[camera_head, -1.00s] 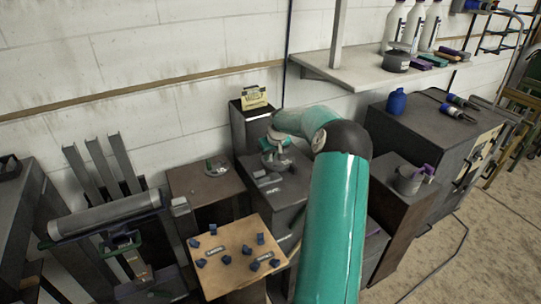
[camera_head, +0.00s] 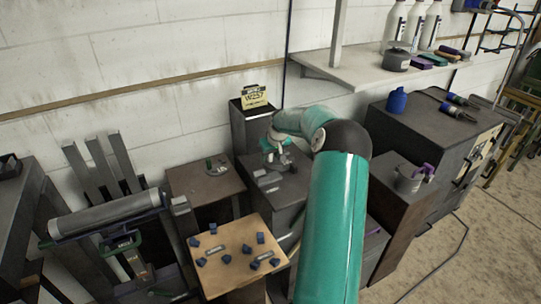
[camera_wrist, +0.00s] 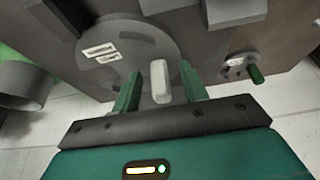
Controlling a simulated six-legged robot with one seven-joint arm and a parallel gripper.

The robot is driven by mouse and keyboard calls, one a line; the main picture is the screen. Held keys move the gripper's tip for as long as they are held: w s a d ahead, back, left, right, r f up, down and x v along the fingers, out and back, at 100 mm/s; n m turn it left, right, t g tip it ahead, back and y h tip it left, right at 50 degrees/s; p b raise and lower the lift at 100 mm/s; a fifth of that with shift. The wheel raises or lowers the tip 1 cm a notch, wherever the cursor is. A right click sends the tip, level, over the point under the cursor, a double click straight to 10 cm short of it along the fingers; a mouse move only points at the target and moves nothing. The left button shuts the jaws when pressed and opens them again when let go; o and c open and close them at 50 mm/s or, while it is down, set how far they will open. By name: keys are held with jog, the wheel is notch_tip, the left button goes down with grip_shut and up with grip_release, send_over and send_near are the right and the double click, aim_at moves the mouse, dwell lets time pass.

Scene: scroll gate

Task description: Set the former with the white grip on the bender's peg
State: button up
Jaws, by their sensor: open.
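In the wrist view, a white upright grip (camera_wrist: 160,82) stands on a round grey disc (camera_wrist: 110,62), apparently the former. The disc bears two pale labels. My green gripper (camera_wrist: 159,72) is open, with one finger on each side of the white grip and visible gaps between. In the head view, my gripper (camera_head: 277,156) is low over the dark cabinet top (camera_head: 293,190), beside grey blocks (camera_head: 268,180); the former is hidden there. I cannot make out the bender or its peg for certain.
A green-tipped fitting (camera_wrist: 255,74) lies right of the disc in the wrist view. A brown stand (camera_head: 190,184) holds a small round piece (camera_head: 216,165). A board (camera_head: 215,283) carries several blue pieces. A tall dark box with a yellow sign (camera_head: 254,97) stands behind my gripper.

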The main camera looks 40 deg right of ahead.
jog(key=v, duration=1.4)
jog(key=shift+a, duration=0.1)
